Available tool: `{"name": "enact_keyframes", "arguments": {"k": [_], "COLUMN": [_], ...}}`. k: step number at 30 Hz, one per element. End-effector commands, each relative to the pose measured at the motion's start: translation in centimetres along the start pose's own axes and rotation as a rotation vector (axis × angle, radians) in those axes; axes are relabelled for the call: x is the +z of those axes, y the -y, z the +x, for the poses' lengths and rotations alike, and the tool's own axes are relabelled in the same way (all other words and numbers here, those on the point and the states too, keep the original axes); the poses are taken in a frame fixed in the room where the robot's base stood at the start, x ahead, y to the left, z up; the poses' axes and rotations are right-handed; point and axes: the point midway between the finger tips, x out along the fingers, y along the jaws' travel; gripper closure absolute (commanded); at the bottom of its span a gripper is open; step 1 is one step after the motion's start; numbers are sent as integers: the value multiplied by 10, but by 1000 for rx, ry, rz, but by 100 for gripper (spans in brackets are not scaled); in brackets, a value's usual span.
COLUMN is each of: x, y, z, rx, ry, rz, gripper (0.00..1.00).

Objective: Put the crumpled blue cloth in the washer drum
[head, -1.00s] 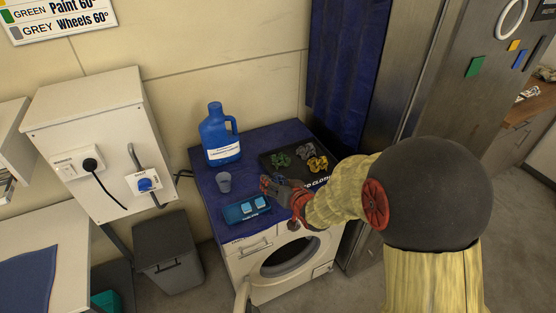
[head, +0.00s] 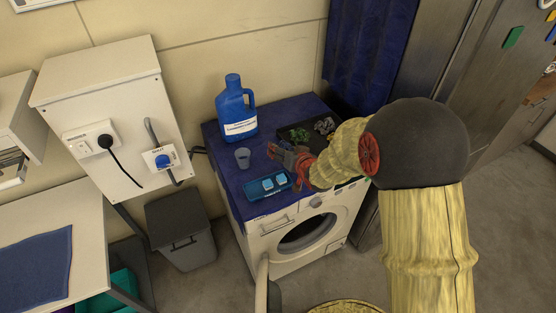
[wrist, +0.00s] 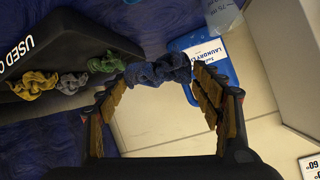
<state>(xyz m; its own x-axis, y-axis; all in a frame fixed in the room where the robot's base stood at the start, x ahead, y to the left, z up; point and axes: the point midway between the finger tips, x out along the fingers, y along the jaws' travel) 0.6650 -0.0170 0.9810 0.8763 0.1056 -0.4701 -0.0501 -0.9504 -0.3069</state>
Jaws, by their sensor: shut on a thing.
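My gripper (wrist: 160,85) is shut on the crumpled blue cloth (wrist: 160,70), which sits between its fingertips in the wrist view. In the head view my gripper (head: 283,156) is above the blue top of the washer (head: 265,228), behind the blue tablet tray; the cloth is hard to make out there. The washer's round drum opening (head: 308,234) is in its front, below and to the right of my gripper. The door (head: 262,280) stands swung open to the left. The drum's inside is dark.
A black used-cloths tray (wrist: 75,50) holds green, grey and yellow cloths. A blue detergent jug (head: 236,112), a cup (head: 242,158) and a blue tablet tray (head: 268,186) stand on the washer. A grey bin (head: 181,232) is left of it. Floor in front is partly clear.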

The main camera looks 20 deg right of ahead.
Motion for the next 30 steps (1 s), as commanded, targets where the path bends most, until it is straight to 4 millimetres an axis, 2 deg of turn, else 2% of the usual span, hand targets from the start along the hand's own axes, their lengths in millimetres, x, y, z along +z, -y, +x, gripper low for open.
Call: {"name": "enact_keyframes", "arguments": {"k": [1, 3, 9, 17, 23, 30], "x": [9, 15, 25, 32, 56, 55], "y": [-1, -2, -2, -3, -12, -12], "z": [14, 29, 56, 73, 86, 86], "rx": [0, 0, 0, 1, 1, 1], "ry": [4, 4, 1, 2, 2, 0], "rz": [1, 1, 1, 1, 0, 0], "gripper": [57, 57, 57, 57, 57, 57]}}
